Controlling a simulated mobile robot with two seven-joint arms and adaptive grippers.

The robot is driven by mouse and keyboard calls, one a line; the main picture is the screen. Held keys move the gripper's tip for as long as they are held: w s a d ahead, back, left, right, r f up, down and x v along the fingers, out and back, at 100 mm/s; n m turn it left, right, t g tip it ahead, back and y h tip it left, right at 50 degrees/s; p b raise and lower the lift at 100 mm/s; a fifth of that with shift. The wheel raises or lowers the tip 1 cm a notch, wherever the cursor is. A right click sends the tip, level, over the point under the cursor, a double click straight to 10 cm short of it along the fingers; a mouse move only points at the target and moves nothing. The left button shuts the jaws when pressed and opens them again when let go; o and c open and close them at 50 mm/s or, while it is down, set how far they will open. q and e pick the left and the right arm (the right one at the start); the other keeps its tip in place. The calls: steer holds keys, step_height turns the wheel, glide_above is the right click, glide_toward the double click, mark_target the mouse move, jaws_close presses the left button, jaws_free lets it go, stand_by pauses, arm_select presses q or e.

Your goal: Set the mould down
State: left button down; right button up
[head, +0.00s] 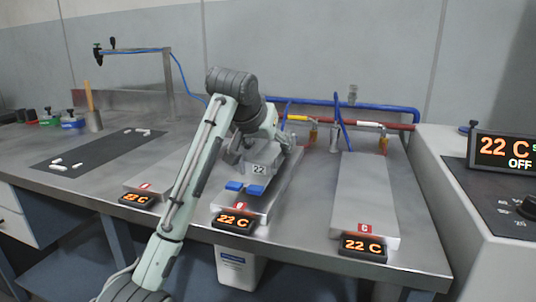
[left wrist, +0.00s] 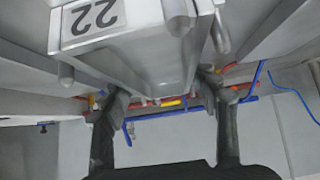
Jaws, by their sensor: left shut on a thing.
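The mould (head: 259,171) is a grey metal block with a "22" label on its front. My left gripper (head: 262,148) is shut on it from behind and above, over the middle plate (head: 262,203). Whether the mould touches the plate or hangs just above it, I cannot tell. My right gripper is in neither view.
A left plate (head: 150,183), partly behind my arm, and a bare right plate (head: 365,190) flank the middle one. Each has a 22 C display in front. Blue and red pipes (head: 350,103) run behind. A control box (head: 490,200) reading 22 C, OFF stands at right.

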arm_select(q)
steer(key=shift+f, duration=0.7)
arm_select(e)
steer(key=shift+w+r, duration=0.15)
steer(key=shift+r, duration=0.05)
arm_select(q)
steer(key=c, duration=0.8)
jaws_free()
steer(key=shift+f, duration=0.25)
steer(key=shift+c, duration=0.2)
steer(key=o, duration=0.4)
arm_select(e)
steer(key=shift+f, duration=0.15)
arm_select(q)
steer(key=shift+s+a+r, duration=0.1)
steer(key=shift+s+r, duration=0.2)
steer(key=shift+r, duration=0.1)
steer(key=v, duration=0.9)
steer(key=shift+s+r, duration=0.2)
steer(key=shift+r, duration=0.15)
steer(key=shift+p+v, duration=0.35)
steer(key=shift+v, duration=0.4)
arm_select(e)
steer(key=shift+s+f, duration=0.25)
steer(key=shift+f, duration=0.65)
